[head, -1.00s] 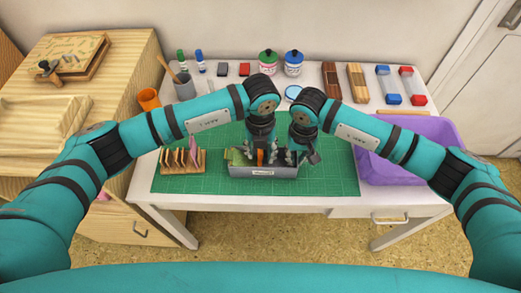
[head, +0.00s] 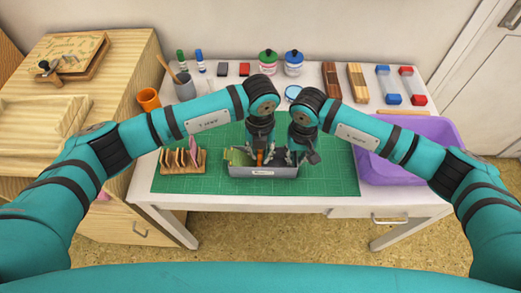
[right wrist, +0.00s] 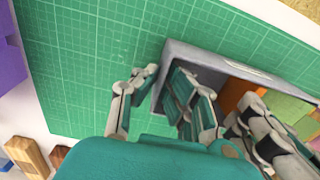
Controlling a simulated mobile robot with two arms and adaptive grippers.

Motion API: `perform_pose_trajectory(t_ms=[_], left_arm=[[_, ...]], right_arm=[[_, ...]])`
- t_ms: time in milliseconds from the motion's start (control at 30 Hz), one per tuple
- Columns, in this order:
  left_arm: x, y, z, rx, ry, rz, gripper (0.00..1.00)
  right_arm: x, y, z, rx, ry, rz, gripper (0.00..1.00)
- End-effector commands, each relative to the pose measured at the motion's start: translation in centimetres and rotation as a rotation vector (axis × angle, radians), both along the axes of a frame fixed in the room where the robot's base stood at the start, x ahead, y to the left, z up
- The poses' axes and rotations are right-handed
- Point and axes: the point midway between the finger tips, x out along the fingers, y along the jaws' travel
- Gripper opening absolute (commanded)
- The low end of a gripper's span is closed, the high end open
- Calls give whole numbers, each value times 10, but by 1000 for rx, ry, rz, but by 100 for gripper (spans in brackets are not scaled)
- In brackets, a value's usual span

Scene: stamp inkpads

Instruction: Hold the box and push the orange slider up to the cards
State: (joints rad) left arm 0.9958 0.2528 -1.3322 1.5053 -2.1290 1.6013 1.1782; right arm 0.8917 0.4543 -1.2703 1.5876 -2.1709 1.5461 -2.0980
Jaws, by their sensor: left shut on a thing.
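A grey box (head: 263,172) with a white label stands on the green mat. Green cards (head: 238,157) are in its left part. The upright orange slider (head: 260,158) is to the right of the cards, with a gap I cannot judge. My left gripper (head: 260,151) reaches down into the box and is shut on the orange slider. My right gripper (head: 297,156) is at the box's right end. In the right wrist view its fingers (right wrist: 164,82) lie on either side of the box's end wall; whether they press on it is unclear. The slider (right wrist: 236,96) and cards (right wrist: 291,106) also show there, partly hidden.
A wooden rack (head: 183,167) with several upright pieces stands left of the box. A purple bin (head: 408,160) is at the right. Bottles, pads and blocks line the table's back. The mat (head: 335,180) is clear in front and right of the box.

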Motion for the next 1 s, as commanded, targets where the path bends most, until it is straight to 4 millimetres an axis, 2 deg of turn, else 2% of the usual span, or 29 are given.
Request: perform_pose_trajectory(t_ms=[233,500,533,667,700,1000], left_arm=[[0,32,0,2,0,2,0],[0,33,0,1,0,0,0],[0,33,0,1,0,0,19],[0,33,0,1,0,0,36],[0,33,0,1,0,0,38],[1,33,3,0,-1,0,38]], right_arm=[[0,-1,0,-2,0,-1,0],[0,-1,0,-3,1,-1,0],[0,-1,0,-2,1,-1,0],[0,-1,0,-2,1,-1,0],[0,-1,0,-2,1,-1,0],[0,0,0,-1,0,0,0]])
